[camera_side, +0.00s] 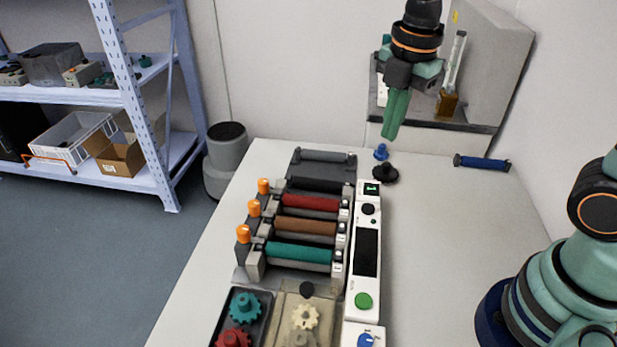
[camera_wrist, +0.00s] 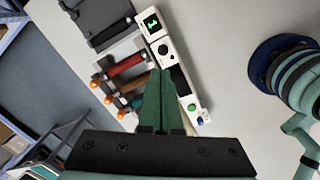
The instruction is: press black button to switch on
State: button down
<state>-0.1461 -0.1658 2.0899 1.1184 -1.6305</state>
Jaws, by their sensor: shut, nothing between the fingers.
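The white control panel (camera_side: 355,275) lies along the right side of the printer. Near its far end is a round black button (camera_side: 368,208), just below a small lit screen (camera_side: 372,188). In the wrist view the black button (camera_wrist: 163,49) is just beyond my fingertips, with the screen (camera_wrist: 152,22) above it. My gripper (camera_side: 390,134) is shut and empty, pointing down. It hangs high above the far end of the table, apart from the panel. In the wrist view my closed fingers (camera_wrist: 161,74) cover part of the panel.
The panel also has a dark display (camera_side: 366,252), a green button (camera_side: 364,301) and a blue knob (camera_side: 366,340). Red, brown and teal rollers (camera_side: 300,252) lie left of it. Blue and black knobs (camera_side: 384,173) stand near the far end.

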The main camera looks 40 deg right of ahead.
aim_at(368, 208)
jog(key=n, duration=0.2)
jog(key=w+a+f+n+g, duration=0.1)
jog(key=n, duration=0.3)
jog(key=shift+w+a+f+n+g, duration=0.15)
jog(key=shift+a+f+n+g, duration=0.15)
jog(key=shift+a+f, duration=0.1)
jog(key=shift+f, duration=0.15)
notch_tip(368, 208, down, 14)
jog(key=shift+d+r, duration=0.1)
dwell(0.4)
jog(key=shift+s+f, duration=0.15)
jog(key=shift+f, duration=0.4)
jog(key=shift+s+f, duration=0.15)
jog(key=shift+f, duration=0.35)
notch_tip(368, 208, up, 15)
jog(key=w, duration=0.1)
